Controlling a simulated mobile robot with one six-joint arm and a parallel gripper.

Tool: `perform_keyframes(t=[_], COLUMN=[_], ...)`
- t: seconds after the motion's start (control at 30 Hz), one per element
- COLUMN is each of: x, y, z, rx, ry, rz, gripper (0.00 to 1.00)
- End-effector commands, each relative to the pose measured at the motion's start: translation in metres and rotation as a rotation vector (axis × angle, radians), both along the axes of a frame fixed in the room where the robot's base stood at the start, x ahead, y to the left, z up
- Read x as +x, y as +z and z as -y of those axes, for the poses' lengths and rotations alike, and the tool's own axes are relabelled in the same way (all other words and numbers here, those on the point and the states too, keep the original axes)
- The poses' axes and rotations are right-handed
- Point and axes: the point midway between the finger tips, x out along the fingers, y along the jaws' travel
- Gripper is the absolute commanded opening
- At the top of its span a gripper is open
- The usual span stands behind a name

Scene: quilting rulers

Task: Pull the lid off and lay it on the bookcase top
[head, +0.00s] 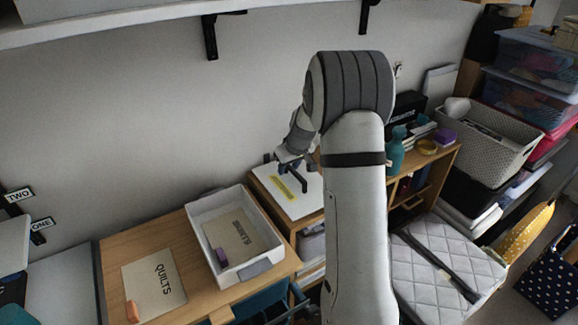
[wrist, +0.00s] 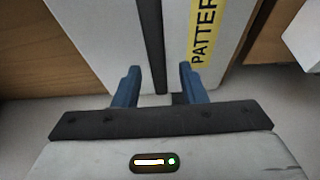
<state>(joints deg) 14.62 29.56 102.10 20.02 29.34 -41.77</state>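A white lidded box (head: 311,208) with a yellow label sits at the left end of the wooden bookcase top (head: 443,158). In the wrist view its white lid (wrist: 105,30) fills the upper middle, with a dark strip (wrist: 151,45) along it and the yellow label (wrist: 207,40), lettered "PATTER…", to the right. My gripper (head: 293,180) is over the box in the head view. In the wrist view my gripper (wrist: 159,75) has its two blue fingers apart, one on each side of the strip's line. I cannot tell their height above the lid.
A white tray (head: 195,212) marked "SHIRTS" stands on the desk to the left, beside a "QUILTS" card (head: 153,280). My arm hides the bookcase's middle.

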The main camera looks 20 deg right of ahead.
Motion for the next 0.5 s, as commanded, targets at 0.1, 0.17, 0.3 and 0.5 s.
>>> perform_keyframes(t=[0.1, 0.17, 0.3, 0.5], x=[0.000, 0.000, -0.003, -0.016], y=[0.000, 0.000, 0.009, 0.041], z=[0.000, 0.000, 0.001, 0.003], rx=[0.000, 0.000, -0.001, -0.001], ry=[0.000, 0.000, 0.000, 0.001], rz=[0.000, 0.000, 0.002, 0.003], gripper=[0.38, 0.38, 0.38, 0.38])
